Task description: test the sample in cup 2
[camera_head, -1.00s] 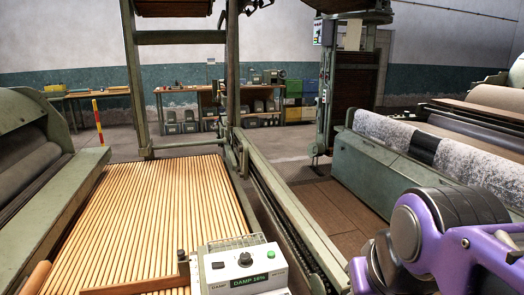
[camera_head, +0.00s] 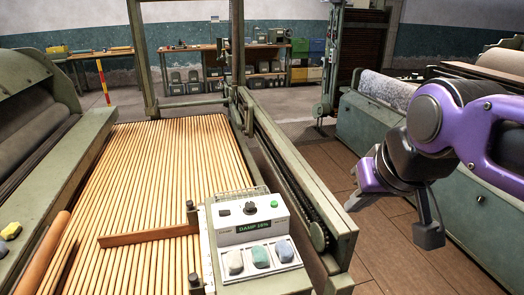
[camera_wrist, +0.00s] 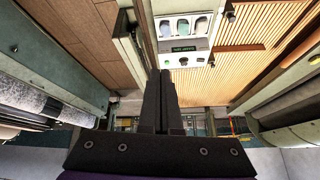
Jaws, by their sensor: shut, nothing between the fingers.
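A pale tester box (camera_head: 247,222) with a green display reading "DAMP 16%" stands at the front centre.
A slatted wooden apron (camera_head: 165,165) lies left of the tester, with a wooden bar (camera_head: 150,236) across it. A green machine rail with a chain (camera_head: 290,185) runs between tester and gripper. Bare brown floor (camera_head: 385,245) lies below my arm. Green rollers machinery (camera_head: 395,140) stands right.

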